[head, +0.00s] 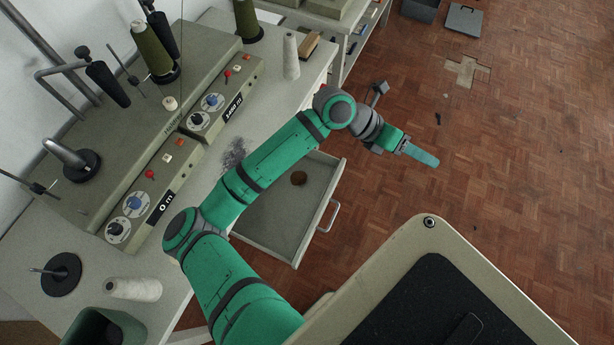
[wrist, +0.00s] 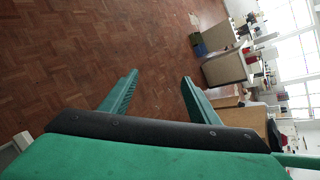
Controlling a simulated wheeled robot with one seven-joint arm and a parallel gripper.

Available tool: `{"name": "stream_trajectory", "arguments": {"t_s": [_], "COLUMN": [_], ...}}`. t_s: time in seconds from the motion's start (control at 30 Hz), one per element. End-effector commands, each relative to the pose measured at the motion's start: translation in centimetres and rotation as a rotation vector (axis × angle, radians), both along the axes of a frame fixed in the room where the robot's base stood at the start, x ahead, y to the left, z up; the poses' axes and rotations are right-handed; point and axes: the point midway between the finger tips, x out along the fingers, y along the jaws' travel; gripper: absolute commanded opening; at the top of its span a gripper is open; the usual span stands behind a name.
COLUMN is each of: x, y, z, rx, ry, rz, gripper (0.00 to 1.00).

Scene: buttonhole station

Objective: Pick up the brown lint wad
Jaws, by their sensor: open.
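The brown lint wad (head: 298,178) is a small dark brown clump in the open drawer (head: 284,222) below the worktop in the head view. It lies near the drawer's far end. My gripper (head: 425,156) is out over the wooden floor, to the right of the drawer and apart from the wad. In the wrist view my gripper (wrist: 160,80) has its two green fingers spread with nothing between them. The wad is not in the wrist view.
The worktop (head: 308,75) carries a grey machine with dials (head: 150,150), thread spools (head: 291,56) and a brush (head: 310,46). A green bin (head: 105,328) stands at the lower left. The parquet floor (head: 530,150) on the right is mostly clear.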

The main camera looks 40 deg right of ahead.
Motion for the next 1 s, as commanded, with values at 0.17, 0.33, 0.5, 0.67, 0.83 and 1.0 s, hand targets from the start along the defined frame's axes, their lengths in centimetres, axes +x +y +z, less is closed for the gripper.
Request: {"name": "stream_trajectory", "arguments": {"t_s": [0.17,0.33,0.5,0.67,0.83,1.0], "x": [6.6,14.1,20.1,22.8,23.3,23.2], "y": [4.5,10.1,14.9,17.3,17.8,17.7], "z": [-6.8,-11.0,-12.6,-12.9,-13.9,-16.4], "rx": [0.216,0.418,0.568,0.636,0.651,0.649], "ry": [-0.278,-0.517,-0.684,-0.757,-0.769,-0.766], "rz": [-0.013,-0.018,-0.015,-0.014,-0.013,-0.015], "gripper": [0.56,0.56,0.56,0.56,0.56,0.56]}}
